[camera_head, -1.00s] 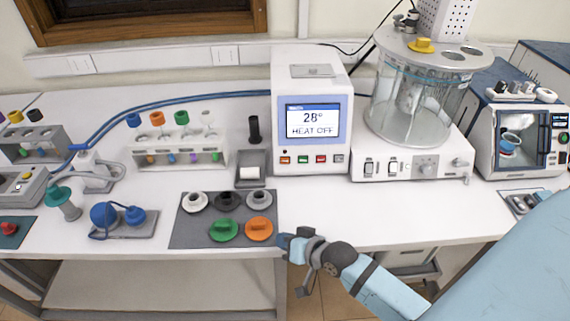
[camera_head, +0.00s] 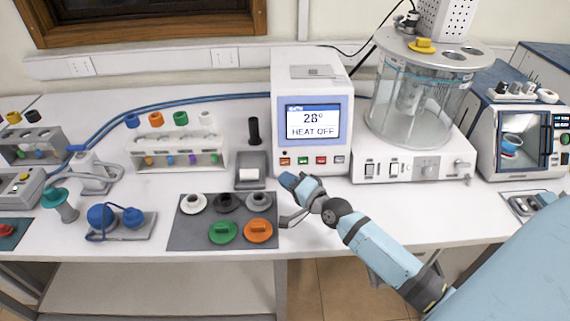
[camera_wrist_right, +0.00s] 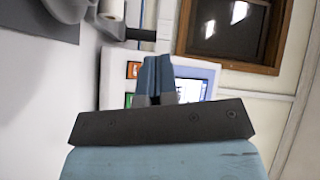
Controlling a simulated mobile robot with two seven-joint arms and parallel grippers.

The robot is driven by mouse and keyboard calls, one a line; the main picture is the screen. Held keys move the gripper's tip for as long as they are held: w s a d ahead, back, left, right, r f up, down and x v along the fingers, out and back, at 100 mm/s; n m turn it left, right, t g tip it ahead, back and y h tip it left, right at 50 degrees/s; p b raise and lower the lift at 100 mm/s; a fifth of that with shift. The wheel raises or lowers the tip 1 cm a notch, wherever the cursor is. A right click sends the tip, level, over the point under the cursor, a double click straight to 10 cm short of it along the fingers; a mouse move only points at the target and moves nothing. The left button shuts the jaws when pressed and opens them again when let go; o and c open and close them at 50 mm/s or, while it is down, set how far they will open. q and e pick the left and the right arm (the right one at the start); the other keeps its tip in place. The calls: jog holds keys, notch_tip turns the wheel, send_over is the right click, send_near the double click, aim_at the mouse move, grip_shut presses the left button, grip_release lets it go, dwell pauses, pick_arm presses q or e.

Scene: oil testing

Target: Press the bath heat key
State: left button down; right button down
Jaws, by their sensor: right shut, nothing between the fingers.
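The bath controller (camera_head: 281,130) is a white box with a screen (camera_head: 312,121) that reads 28° and HEAT OFF. Below the screen is a row of keys: an orange key (camera_head: 285,161), a green key (camera_head: 303,160), a red key (camera_head: 321,160) and a grey key (camera_head: 339,159). Their labels are too small to read. My right gripper (camera_head: 287,179) is shut and empty, just in front of and below the orange key, apart from the panel. In the right wrist view its closed blue fingers (camera_wrist_right: 157,78) point at the panel and cover part of it. My left gripper is not in view.
A glass bath (camera_head: 415,100) on a white base stands right of the controller. A dispenser with a paper roll (camera_head: 250,174) is close on the left. A dark mat (camera_head: 190,238) with several coloured caps lies at the front. The bench front right of it is clear.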

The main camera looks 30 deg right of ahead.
aim_at(285, 162)
jog(key=w+d+f+b, duration=0.1)
jog(key=w+d+b, duration=0.1)
jog(key=w+b, duration=0.1)
jog(key=w+d+f+b, duration=0.1)
jog(key=shift+w+f, duration=0.3)
jog(key=shift+w, duration=0.05)
jog(key=shift+w+d+f+b, duration=0.15)
jog(key=shift+w+d+b, duration=0.1)
jog(key=shift+w+b, duration=0.25)
jog(key=shift+w+d, duration=0.15)
jog(key=shift+w, duration=0.05)
dwell(0.7)
jog(key=shift+w+f, duration=0.1)
jog(key=shift+w, duration=0.05)
dwell(0.5)
jog(key=shift+w+d, duration=0.2)
